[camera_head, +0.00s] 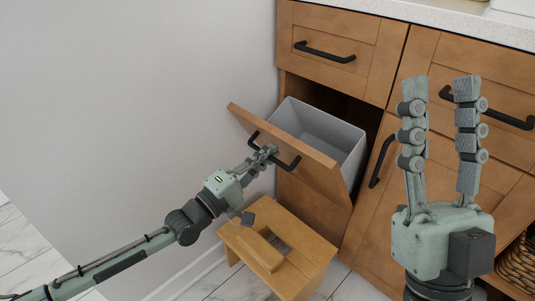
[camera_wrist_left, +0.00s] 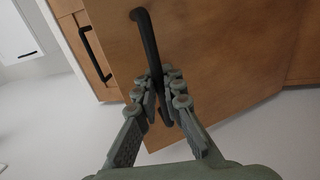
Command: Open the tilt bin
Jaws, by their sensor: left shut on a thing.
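The tilt bin's wooden front (camera_head: 290,150) leans outward from the cabinet, with a grey bin (camera_head: 330,130) showing open behind it. Its black bar handle (camera_head: 287,163) is on the front's outer face. My left gripper (camera_head: 266,152) is shut on the handle. In the left wrist view the fingers (camera_wrist_left: 163,95) close around the black handle (camera_wrist_left: 147,45), with the wooden front (camera_wrist_left: 220,60) behind it. My right gripper (camera_head: 447,90) is raised at the right, open and empty, its two fingers pointing up and apart.
A wooden step stool (camera_head: 290,245) stands on the floor below the bin front. A drawer (camera_head: 325,45) is above the bin. A cabinet door (camera_head: 385,200) is to the right, and a wicker basket (camera_head: 518,262) at lower right. A plain wall (camera_head: 130,90) is left.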

